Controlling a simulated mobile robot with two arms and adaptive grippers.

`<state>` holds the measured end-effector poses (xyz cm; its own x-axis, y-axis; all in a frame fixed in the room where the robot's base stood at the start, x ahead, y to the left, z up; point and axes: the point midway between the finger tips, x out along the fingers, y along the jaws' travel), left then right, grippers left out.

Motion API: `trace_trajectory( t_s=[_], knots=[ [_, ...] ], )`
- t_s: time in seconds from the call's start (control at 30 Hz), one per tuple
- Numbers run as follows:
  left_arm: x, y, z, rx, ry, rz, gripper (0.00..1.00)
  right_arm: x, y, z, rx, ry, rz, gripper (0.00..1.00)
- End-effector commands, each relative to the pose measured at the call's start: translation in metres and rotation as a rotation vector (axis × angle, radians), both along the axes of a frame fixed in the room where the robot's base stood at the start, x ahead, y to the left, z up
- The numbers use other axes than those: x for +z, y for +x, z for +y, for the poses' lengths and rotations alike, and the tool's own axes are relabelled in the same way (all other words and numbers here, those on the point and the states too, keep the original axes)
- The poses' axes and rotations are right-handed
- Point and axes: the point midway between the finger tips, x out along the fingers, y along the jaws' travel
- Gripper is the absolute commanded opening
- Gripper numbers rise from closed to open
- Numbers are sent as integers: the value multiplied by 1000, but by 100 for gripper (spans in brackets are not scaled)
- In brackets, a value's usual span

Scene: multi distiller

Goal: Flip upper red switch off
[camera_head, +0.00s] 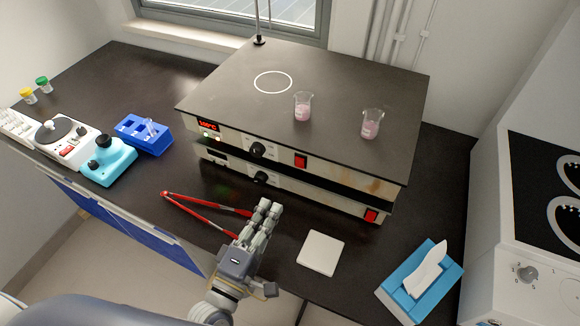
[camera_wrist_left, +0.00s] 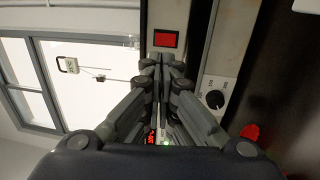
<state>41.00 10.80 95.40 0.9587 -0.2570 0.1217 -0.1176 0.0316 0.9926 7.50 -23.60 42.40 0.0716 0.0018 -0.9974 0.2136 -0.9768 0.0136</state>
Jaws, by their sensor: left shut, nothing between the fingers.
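The upper red switch (camera_head: 301,160) is on the front panel of the upper hotplate (camera_head: 275,151), right of its black knob. In the left wrist view, a red switch (camera_wrist_left: 165,39), apparently the upper one, sits just beyond my fingertips. A lower red switch (camera_head: 371,215) is at the right end of the lower hotplate. My left gripper (camera_head: 268,206) is shut and empty, in front of the hotplates and pointing toward them. The closed fingers (camera_wrist_left: 166,62) show in the left wrist view and hide part of the panel. I cannot tell if they touch it. My right gripper is not in view.
Two beakers (camera_head: 303,107) (camera_head: 371,124) with pink liquid stand on the upper hotplate. Red tongs (camera_head: 195,212) lie left of my gripper. A white square pad (camera_head: 320,253) and a blue tissue box (camera_head: 420,281) are to the right. The lit display (camera_head: 208,125) shows red digits.

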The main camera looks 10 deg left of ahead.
Motion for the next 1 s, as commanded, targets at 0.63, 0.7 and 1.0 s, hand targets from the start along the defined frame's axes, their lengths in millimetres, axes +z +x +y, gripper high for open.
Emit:
trace_trajectory(
  t_s=[0.63, 0.7, 1.0],
  knots=[
    [16, 106, -28, 0, 1, -1, 0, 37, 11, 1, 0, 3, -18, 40],
    [15, 108, -29, 0, 1, 0, 0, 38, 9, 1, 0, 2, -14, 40],
    [14, 110, -29, 0, 0, 0, 0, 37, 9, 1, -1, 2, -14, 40]
  ],
)
